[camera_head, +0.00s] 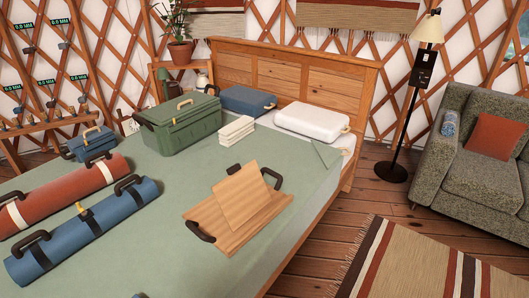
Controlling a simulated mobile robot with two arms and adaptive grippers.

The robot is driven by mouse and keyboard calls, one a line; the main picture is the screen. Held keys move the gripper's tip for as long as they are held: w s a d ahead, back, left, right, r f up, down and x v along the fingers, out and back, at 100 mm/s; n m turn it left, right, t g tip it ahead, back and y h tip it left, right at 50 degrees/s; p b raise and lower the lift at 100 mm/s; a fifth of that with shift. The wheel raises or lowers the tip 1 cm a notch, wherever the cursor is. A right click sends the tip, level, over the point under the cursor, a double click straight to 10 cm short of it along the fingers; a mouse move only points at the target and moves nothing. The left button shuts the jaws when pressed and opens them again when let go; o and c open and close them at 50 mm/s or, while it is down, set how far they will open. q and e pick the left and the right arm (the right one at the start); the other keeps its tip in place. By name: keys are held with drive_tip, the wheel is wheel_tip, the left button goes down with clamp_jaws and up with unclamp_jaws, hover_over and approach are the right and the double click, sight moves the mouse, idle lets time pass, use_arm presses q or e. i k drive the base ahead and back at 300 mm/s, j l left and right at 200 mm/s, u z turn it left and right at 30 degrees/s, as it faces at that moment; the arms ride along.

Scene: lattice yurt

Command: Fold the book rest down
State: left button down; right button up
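Neither of my grippers shows in the head view, and nothing touches the book rest.
The bed (165,250) also bears a red roll (75,190), a blue roll (95,228), a green case (180,122), folded white cloths (236,130) and a white case (311,121). Bare cover lies around the book rest. A lamp (418,75) and armchair (470,150) stand right.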

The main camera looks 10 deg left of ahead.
sight(240, 194)
drive_tip(key=i+l, duration=0.2)
drive_tip(key=i, duration=0.25)
drive_tip(key=i+l+z, duration=0.1)
drive_tip(key=i, duration=0.35)
drive_tip(key=l, duration=0.1)
